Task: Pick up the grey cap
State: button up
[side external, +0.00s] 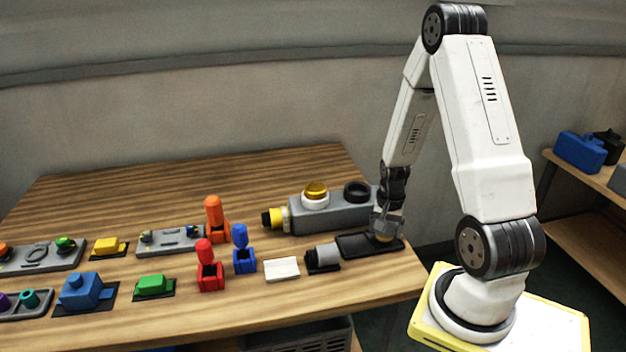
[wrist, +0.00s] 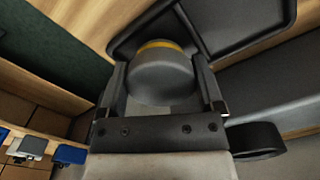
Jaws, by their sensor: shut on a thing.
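The grey cap (wrist: 160,78) shows in the wrist view as a round grey piece with a yellow band at its far edge. My gripper (wrist: 160,68) has one finger on each side of it and is shut on it. In the side external view my gripper (side external: 386,228) is low over the right part of a black tray (side external: 357,246), near the table's right edge. There only a yellowish bit of the cap (side external: 383,239) shows beneath the fingers. I cannot tell whether the cap touches the tray.
A grey tank (side external: 340,212) with dark and yellow-white fittings stands just behind the tray. A grey cylinder on a black holder (side external: 324,257) and a white block (side external: 282,269) lie to the left. Red (side external: 208,268), blue (side external: 242,252) and orange (side external: 215,218) pieces stand further left. The front table strip is clear.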

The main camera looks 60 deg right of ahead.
jog(key=shift+r, duration=4.4)
jog(key=shift+w+d+r, duration=0.2)
jog(key=shift+w+d, duration=0.05)
jog(key=shift+w, duration=0.15)
jog(key=w+d+r, duration=0.5)
jog(key=w+r, duration=0.2)
jog(key=w, duration=0.3)
jog(key=shift+w+m, duration=0.2)
jog(key=shift+m, duration=0.2)
jog(key=shift+f, duration=0.25)
jog(key=shift+f, duration=2.75)
jog(key=shift+f, duration=1.4)
